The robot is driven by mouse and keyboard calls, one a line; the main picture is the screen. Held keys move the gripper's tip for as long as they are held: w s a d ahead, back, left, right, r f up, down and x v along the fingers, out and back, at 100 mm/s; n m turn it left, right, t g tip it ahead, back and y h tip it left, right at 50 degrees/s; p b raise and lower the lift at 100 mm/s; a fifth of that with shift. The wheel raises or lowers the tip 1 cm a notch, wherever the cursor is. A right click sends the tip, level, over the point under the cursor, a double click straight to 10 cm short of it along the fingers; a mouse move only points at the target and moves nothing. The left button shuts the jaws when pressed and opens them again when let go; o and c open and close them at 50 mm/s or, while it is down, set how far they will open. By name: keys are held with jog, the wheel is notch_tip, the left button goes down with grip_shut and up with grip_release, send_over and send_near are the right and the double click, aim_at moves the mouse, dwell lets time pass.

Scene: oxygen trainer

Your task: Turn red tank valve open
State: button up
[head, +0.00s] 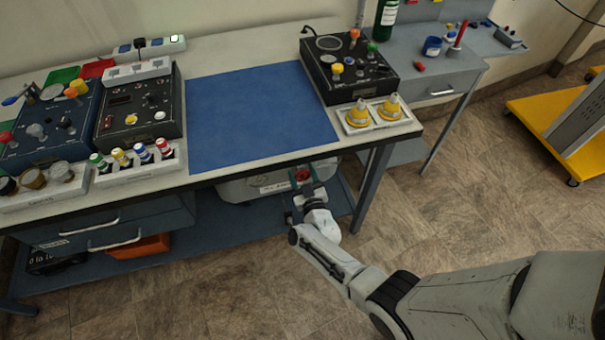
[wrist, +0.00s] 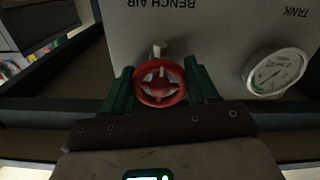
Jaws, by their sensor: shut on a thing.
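The red tank valve (wrist: 161,83) is a round red handwheel on a light grey panel (wrist: 215,22) in the wrist view. In the head view the red valve (head: 301,175) shows under the front edge of the bench. My gripper (wrist: 161,90) has its green fingers on the left and right of the wheel and is shut on it. In the head view my gripper (head: 303,188) reaches in below the bench top. A round white gauge (wrist: 277,73) sits right of the valve, near the upside-down word TANK. The upside-down words BENCH AIR stand above the valve.
The bench top edge (head: 265,171) runs above my gripper. A bench leg (head: 371,190) stands to its right, and a blue lower shelf (head: 230,240) lies below.

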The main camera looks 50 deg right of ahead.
jog(key=shift+a+f+n, duration=0.1)
jog(key=shift+f+n, duration=0.15)
jog(key=shift+n, duration=0.15)
jog(key=o, duration=0.8)
jog(key=shift+o, duration=1.2)
jog(key=shift+r, duration=0.15)
jog(key=shift+s, duration=0.1)
jog(key=p+v, duration=0.3)
jog(key=v, duration=0.7)
jog(key=shift+s+a, duration=0.25)
